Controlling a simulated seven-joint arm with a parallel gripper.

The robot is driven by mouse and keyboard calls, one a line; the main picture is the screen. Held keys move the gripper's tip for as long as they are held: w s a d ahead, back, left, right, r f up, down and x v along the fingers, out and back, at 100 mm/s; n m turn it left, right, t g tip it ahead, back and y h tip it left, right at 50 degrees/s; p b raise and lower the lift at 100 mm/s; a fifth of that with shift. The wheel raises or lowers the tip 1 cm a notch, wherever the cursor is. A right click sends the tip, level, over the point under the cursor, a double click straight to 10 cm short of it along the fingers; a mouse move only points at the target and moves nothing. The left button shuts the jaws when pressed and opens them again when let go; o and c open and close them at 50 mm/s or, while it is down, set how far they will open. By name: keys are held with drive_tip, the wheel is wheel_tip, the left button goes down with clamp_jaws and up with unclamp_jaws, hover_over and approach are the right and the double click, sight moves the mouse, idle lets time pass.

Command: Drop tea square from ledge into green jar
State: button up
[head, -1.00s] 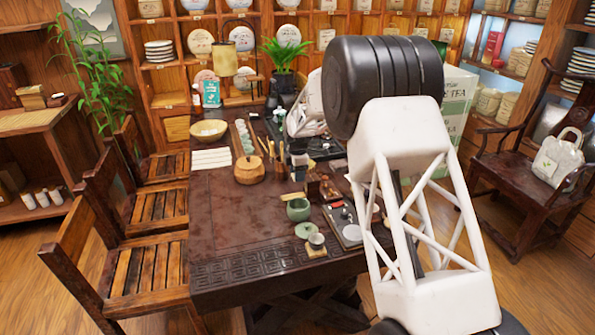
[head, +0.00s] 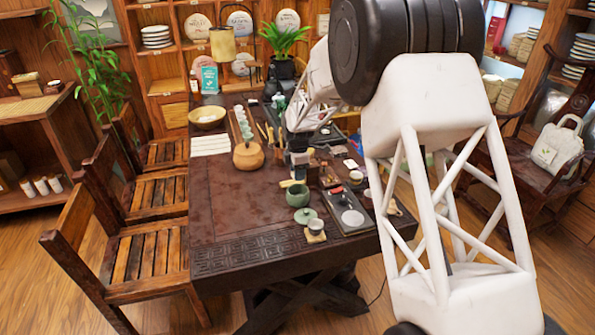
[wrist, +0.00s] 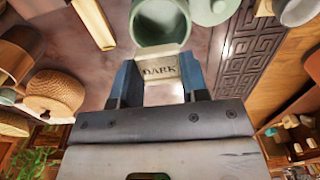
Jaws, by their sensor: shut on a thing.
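My gripper (wrist: 158,82) is shut on a pale tea square (wrist: 160,68) marked "DARK", held between its two fingers. The green jar (wrist: 158,22) is open and appears just beyond the square in the wrist view; its mouth faces the camera. In the head view the jar (head: 298,197) stands on the dark table, with my gripper (head: 297,176) close behind and above it. The green lid (head: 305,216) lies apart from the jar, on the near side. The square's exact height over the mouth is hard to tell.
A cup (head: 315,226) on a coaster stands near the lid. A dark tray (head: 350,219) with small items is to the right. A round woven-looking lidded pot (head: 248,156) is at the back left. The table's left front (head: 240,215) is clear.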

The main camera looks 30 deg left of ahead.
drive_tip(key=shift+f, duration=0.25)
drive_tip(key=shift+f, duration=1.85)
drive_tip(key=o, duration=1)
drive_tip(key=shift+r, duration=0.1)
drive_tip(key=shift+r, duration=2.9)
